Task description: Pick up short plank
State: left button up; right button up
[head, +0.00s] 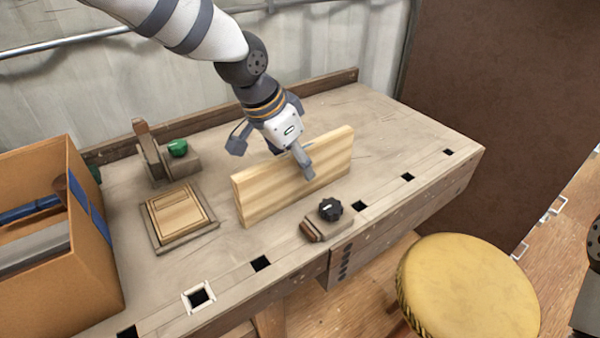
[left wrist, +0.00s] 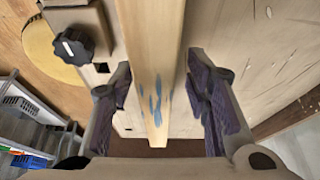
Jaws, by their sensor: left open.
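The short plank (head: 290,185) is a pale wooden board standing upright on its long edge on the workbench (head: 400,125). My left gripper (head: 272,160) is above the plank, tilted down, with one finger on the near side and the other on the far side. In the left wrist view the plank's narrow edge (left wrist: 155,50) runs between the two open fingers (left wrist: 160,95), with a visible gap on each side. Small bluish marks show on that edge. My right gripper is not in view.
A clamp block with a black knob (head: 330,208) sits in front of the plank. A framed wooden piece (head: 178,214) and a green-knobbed block (head: 178,150) lie to the left. An orange-brown box (head: 95,260) stands far left, a yellow stool (head: 468,290) front right. The bench's right part is clear.

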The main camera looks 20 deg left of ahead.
pick_arm(q)
jog(key=x, duration=0.4)
jog(key=shift+d+f, duration=0.25)
jog(key=shift+r, duration=0.15)
jog(key=shift+c, duration=0.3)
grip_shut()
jog(key=shift+r, duration=0.1)
